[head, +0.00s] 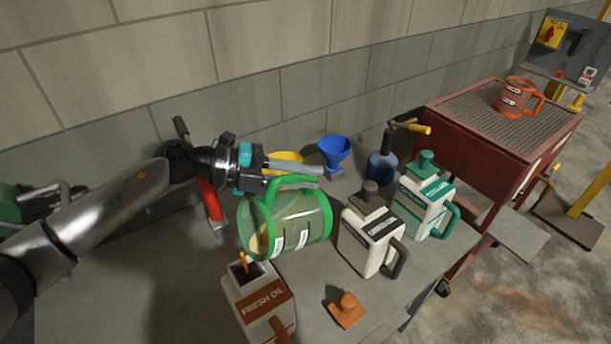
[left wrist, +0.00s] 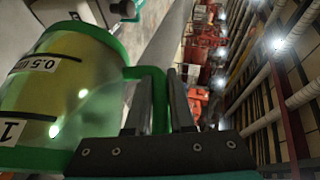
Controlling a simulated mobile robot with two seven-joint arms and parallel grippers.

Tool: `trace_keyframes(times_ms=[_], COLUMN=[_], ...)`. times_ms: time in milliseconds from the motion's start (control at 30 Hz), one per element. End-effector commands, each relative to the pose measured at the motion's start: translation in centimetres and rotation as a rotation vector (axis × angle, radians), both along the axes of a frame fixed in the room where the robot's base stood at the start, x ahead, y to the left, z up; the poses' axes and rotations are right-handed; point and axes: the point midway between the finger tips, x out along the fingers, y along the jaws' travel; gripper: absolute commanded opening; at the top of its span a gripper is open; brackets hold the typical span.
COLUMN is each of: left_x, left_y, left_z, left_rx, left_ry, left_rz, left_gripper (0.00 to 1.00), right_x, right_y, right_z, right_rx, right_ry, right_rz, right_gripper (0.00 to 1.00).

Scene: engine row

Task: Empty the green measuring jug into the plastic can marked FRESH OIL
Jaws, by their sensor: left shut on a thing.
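My left gripper (head: 296,168) is shut on the handle of the green measuring jug (head: 305,218). The jug is clear with green rims and hangs tilted, with amber liquid low at its left end in the head view. In the left wrist view the jug (left wrist: 70,90) fills the left side, and its handle passes at the fingers (left wrist: 160,100). The plastic can marked FRESH OIL (head: 258,300) stands below the jug's left end, white with a brown label, its mouth open. A thin orange stream or strip shows at that mouth. My right gripper is not in view.
An orange-brown cap (head: 346,309) lies on the grey bench right of the can. A black-labelled can (head: 368,236) and a green-capped can (head: 422,196) stand close on the right. A blue funnel (head: 334,152) is behind. An orange jug (head: 517,97) stands on the red cabinet.

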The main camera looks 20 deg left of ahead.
Motion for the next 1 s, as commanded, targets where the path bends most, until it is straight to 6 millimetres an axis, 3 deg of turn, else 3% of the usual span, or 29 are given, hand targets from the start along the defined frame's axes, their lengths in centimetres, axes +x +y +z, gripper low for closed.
trace_keyframes(times_ms=[1000], left_x=[-0.5], left_y=[0.5], left_z=[0.1], left_rx=[-0.037], left_ry=[-0.044], left_rz=[0.000], left_gripper=[0.00], right_x=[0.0], right_y=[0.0], right_z=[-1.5], right_rx=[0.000], right_ry=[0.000], right_rz=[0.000], right_gripper=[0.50])
